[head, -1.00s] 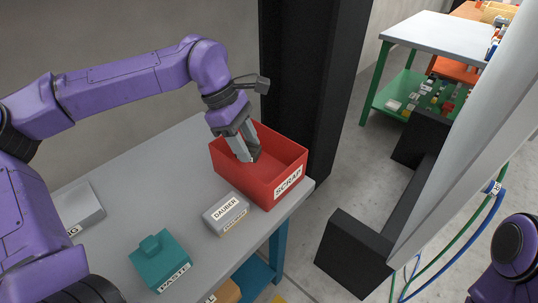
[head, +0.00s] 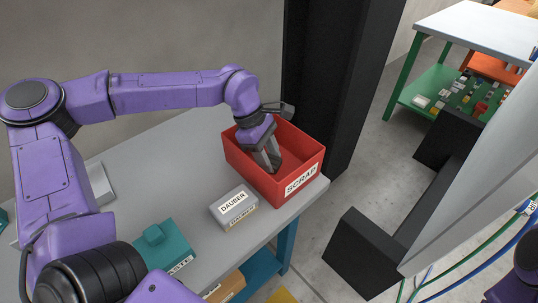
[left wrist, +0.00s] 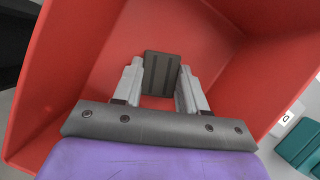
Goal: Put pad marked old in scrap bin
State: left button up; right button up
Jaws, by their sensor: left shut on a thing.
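The red bin labelled SCRAP (head: 262,181) stands at the far right corner of the grey table. My left gripper (head: 271,164) reaches down into it from above, fingers pointing down. In the left wrist view, a dark grey ribbed pad (left wrist: 161,74) is between the two fingers, and the gripper is shut on it. The red walls of the bin surround it there. No mark can be read on the pad from these views. Whether it touches the bin floor is unclear. My right gripper is out of view.
A grey box labelled DAUBER (head: 233,207) stands in front of the bin. A teal box (head: 163,248) is nearer on the table (head: 178,165). A black post (head: 325,90) rises just behind the bin. Black blocks (head: 365,250) stand on the floor to the right.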

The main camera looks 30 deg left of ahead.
pick_arm(q)
jog(key=o, duration=1)
jog(key=shift+o, duration=0.2)
jog(key=v, duration=1.2)
jog(key=shift+r+p, duration=0.2)
jog(key=shift+p, duration=0.25)
jog(key=shift+d, duration=0.1)
